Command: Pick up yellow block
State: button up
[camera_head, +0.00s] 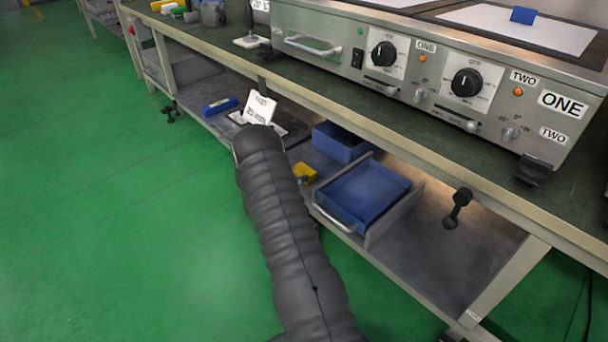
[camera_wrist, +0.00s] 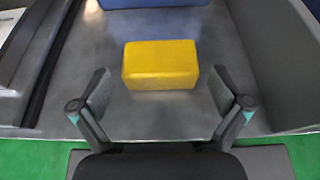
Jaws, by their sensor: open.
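The yellow block (camera_wrist: 160,65) lies on the grey metal lower shelf (camera_wrist: 165,115) in the wrist view. My gripper (camera_wrist: 163,85) is open, with one finger on each side and the block just ahead of and between the fingertips. No contact with the block shows. In the head view the yellow block (camera_head: 304,173) sits on the lower shelf of the workbench, partly hidden by my arm. My gripper cannot be made out in the head view.
A drawer (camera_head: 372,196) with a blue inside stands right of the block. A blue bin (camera_head: 340,143) is behind it. A blue object (camera_head: 220,106) and a white label card (camera_head: 259,108) are to the left. The workbench top (camera_head: 330,100) overhangs the shelf.

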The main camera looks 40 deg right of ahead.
aim_at(304, 169)
jog(key=shift+x, duration=2.35)
jog(key=c, duration=0.9)
jog(key=shift+r, duration=0.1)
